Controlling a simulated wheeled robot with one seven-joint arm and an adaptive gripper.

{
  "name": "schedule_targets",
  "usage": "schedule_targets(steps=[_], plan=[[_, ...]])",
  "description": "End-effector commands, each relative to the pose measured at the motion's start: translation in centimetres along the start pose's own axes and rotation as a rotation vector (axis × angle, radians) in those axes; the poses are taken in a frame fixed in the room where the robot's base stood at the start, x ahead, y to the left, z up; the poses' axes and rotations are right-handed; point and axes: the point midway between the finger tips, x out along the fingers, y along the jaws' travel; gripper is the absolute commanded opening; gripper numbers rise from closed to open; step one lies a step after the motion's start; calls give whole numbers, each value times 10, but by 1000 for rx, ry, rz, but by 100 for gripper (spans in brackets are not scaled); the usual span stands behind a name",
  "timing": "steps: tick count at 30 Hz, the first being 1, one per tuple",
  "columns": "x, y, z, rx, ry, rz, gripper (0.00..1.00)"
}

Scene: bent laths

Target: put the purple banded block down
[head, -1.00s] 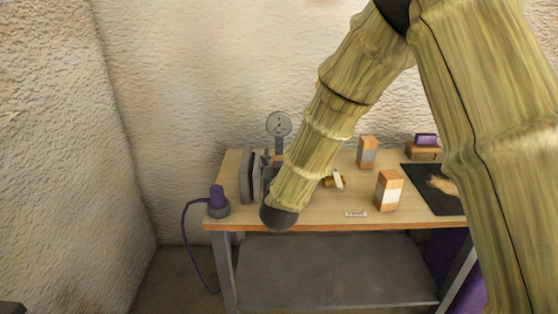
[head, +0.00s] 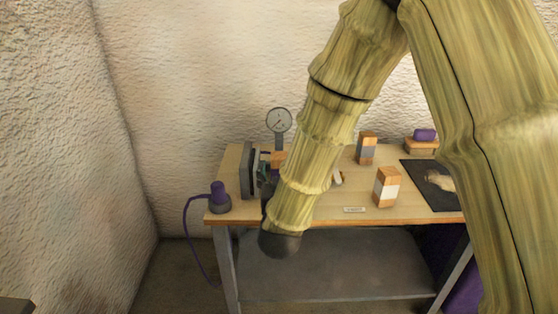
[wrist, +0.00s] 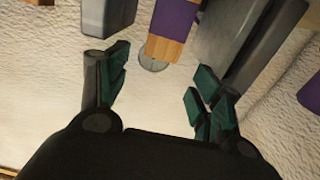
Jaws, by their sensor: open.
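The purple banded block (wrist: 175,22) shows in the wrist view as a purple band with a wooden end, cut off by the top edge. It is between two grey upright pieces, one on each side. In the head view an orange-brown wooden part (head: 278,158), apparently its top, shows below the round gauge; my arm hides the rest. My gripper (wrist: 160,88) is open and empty in the wrist view, with dark green pads spread. The block lies beyond the fingertips, apart from them. My gripper is hidden behind my arm in the head view.
On the bench (head: 400,218) are a grey upright plate (head: 249,170), a dial gauge (head: 278,121), a white-banded block (head: 387,187), a grey-banded block (head: 366,148), a dark mat (head: 447,200) and a purple item on a wooden base (head: 424,137).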

Motion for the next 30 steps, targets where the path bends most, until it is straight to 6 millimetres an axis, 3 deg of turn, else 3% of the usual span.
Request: schedule_targets(steps=[3, 9, 30], plan=[[-17, 0, -1, 0, -1, -1, 65], [-31, 0, 0, 0, 0, -1, 65], [-32, 0, 0, 0, 0, 0, 65]])
